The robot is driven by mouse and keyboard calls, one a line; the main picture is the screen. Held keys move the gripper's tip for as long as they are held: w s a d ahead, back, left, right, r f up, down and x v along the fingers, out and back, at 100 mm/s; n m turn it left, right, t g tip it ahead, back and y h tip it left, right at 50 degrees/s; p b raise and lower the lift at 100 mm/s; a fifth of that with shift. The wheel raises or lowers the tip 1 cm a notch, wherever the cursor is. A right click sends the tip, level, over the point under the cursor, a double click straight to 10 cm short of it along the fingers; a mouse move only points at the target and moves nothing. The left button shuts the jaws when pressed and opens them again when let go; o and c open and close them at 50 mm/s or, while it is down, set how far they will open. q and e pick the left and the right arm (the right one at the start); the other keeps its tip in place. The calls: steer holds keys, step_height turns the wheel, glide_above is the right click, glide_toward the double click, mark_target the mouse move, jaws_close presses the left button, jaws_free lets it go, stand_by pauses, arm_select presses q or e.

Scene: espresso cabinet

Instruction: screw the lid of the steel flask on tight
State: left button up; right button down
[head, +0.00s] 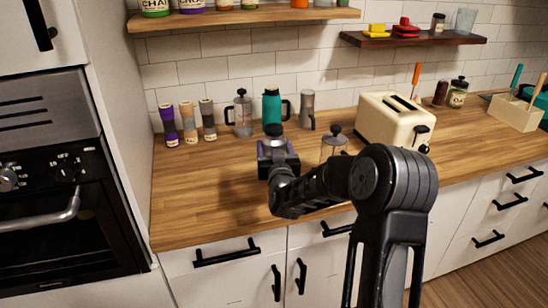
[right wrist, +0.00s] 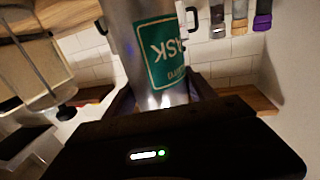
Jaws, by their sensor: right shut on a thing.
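The steel flask (right wrist: 160,45) fills the middle of the upside-down right wrist view, with a green label on its side. My right gripper (right wrist: 162,95) is shut on its metal body, with a finger on each side. In the head view my right gripper (head: 278,158) is over the counter and hides most of the flask. A black lid (head: 273,130) shows just above the gripper, in line with the flask. I cannot tell how tightly it sits, or whether the flask touches the counter. My left gripper is in neither view.
A glass press (head: 333,143) stands close right of the gripper, partly behind my arm. A teal flask (head: 271,107), another glass press (head: 242,113) and a grey jug (head: 307,108) stand behind. A cream toaster (head: 394,122) is farther right. The counter's left front (head: 200,205) is clear.

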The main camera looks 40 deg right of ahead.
step_height(320, 180, down, 4)
steer(key=shift+r+p, duration=0.25)
steer(key=shift+p, duration=0.15)
steer(key=shift+f, duration=0.1)
steer(key=shift+f+b, duration=0.15)
steer(key=shift+b, duration=0.15)
steer(key=shift+c, duration=1.5)
jaws_free()
